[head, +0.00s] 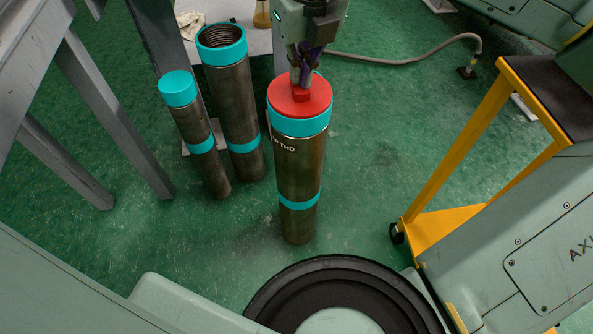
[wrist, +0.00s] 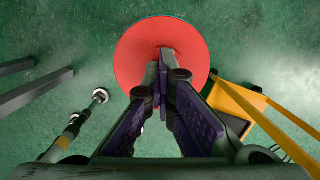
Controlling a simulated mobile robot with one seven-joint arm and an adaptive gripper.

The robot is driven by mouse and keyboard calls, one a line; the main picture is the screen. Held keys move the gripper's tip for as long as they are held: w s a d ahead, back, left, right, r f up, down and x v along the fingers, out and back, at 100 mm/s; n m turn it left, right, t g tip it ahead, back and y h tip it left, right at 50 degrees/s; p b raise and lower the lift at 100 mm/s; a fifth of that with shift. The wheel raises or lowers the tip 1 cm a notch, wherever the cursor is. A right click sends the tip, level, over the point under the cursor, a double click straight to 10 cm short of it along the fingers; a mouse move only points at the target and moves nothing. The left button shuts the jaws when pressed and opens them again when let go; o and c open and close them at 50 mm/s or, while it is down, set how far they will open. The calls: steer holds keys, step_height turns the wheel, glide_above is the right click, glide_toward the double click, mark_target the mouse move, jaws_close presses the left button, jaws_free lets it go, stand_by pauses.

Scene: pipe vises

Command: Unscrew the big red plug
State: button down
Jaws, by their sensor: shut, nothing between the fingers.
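The big red plug (head: 315,103) sits in the top of the nearest upright pipe (head: 298,180), inside a teal collar. It has a small raised red block (head: 300,94) on its top face. In the wrist view the plug (wrist: 140,52) is a red disc beyond my fingertips. My gripper (head: 301,80) is over the middle of the plug, pointing down, with its fingertips together at or just above the raised block. The wrist view shows the fingertips (wrist: 164,55) closed together and hiding the block. I cannot tell whether they touch it.
Behind and left stand a tall pipe (head: 232,115) with an open threaded teal top and a shorter pipe (head: 195,135) with a teal cap. A grey table frame (head: 85,100) is at left. A yellow-framed stand (head: 455,155) is at right. A hose (head: 400,60) lies on the floor.

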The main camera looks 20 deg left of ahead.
steer(key=n+p, duration=0.1)
steer(key=n, duration=0.4)
steer(key=shift+a+g+y+p, duration=0.1)
steer(key=shift+g+y+p, duration=0.25)
steer(key=shift+g+y, duration=0.05)
steer(key=n, duration=0.3)
steer(key=shift+w+f+g+p, duration=0.1)
steer(key=shift+g+p, duration=0.2)
steer(key=shift+p, duration=0.05)
steer(key=shift+n, duration=0.3)
